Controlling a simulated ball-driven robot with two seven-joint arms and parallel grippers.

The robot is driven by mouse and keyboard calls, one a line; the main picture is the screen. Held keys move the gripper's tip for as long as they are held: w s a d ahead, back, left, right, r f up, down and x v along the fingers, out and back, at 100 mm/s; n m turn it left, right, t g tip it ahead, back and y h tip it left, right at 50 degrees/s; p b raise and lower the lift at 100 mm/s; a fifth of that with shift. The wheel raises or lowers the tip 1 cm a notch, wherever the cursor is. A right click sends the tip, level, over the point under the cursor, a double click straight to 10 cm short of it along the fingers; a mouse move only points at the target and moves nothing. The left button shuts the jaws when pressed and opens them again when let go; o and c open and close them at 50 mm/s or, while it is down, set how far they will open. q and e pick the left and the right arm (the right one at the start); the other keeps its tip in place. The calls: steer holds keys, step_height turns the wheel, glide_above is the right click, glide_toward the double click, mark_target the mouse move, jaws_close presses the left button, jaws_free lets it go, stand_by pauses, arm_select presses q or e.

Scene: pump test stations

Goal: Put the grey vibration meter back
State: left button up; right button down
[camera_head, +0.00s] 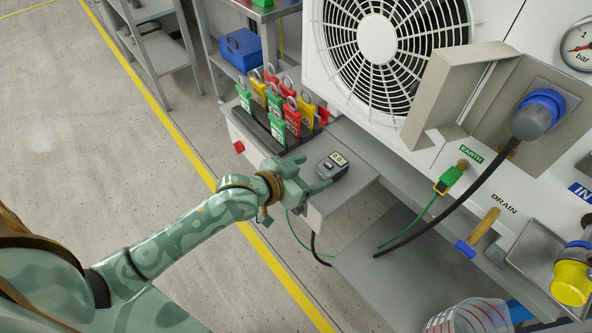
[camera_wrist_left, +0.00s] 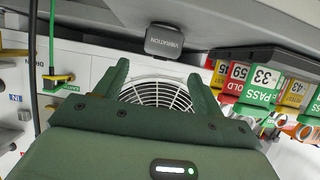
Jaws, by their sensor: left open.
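The grey vibration meter (camera_head: 331,168) rests on a grey shelf (camera_head: 358,178) below the fan, its small pale display showing at the far end. In the left wrist view, which looks upside down, a dark block labelled VIBRATION (camera_wrist_left: 164,41) is at the shelf, ahead of the fingertips. My left gripper (camera_head: 313,172) is open beside the meter, its fingers pointing at its near left side. In the left wrist view the fingers (camera_wrist_left: 158,72) are apart with nothing between them. I cannot tell whether a fingertip touches the meter. My right gripper is not in view.
A rack of coloured tags (camera_head: 278,115) stands just beyond the gripper. The fan unit (camera_head: 385,45) rises behind the shelf. A green earth clamp (camera_head: 450,178) and a black cable (camera_head: 440,213) are at right. Open floor (camera_head: 110,150) lies left.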

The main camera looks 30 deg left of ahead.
arm_select(q)
steer(key=p+v, duration=0.1)
steer(key=v, duration=0.2)
steer(key=shift+s+a, duration=0.1)
steer(key=shift+s, duration=0.1)
steer(key=shift+f, duration=0.1)
steer(key=s+a+f+g+y, duration=0.1)
steer(key=s+a+f+g, duration=0.1)
steer(key=s+f, duration=0.55)
steer(key=s+a+f+n+g+y, duration=0.15)
steer(key=s+f, duration=0.25)
steer(key=f, duration=0.7)
steer(key=s+a+f+g+y, duration=0.1)
steer(key=s+a+f+g, duration=0.15)
steer(key=s+f, duration=0.5)
steer(key=s+f+g+y, duration=0.1)
steer(key=s+f+g, duration=0.1)
steer(key=s+f, duration=0.45)
steer(key=s+f+g, duration=0.2)
steer(key=s+f, duration=0.2)
steer(key=s, duration=0.6)
steer(key=s+d+f+m+g, duration=0.1)
steer(key=s+g, duration=0.3)
steer(key=s, duration=1.8)
steer(key=shift+d+f, duration=0.25)
steer(key=shift+f, duration=0.3)
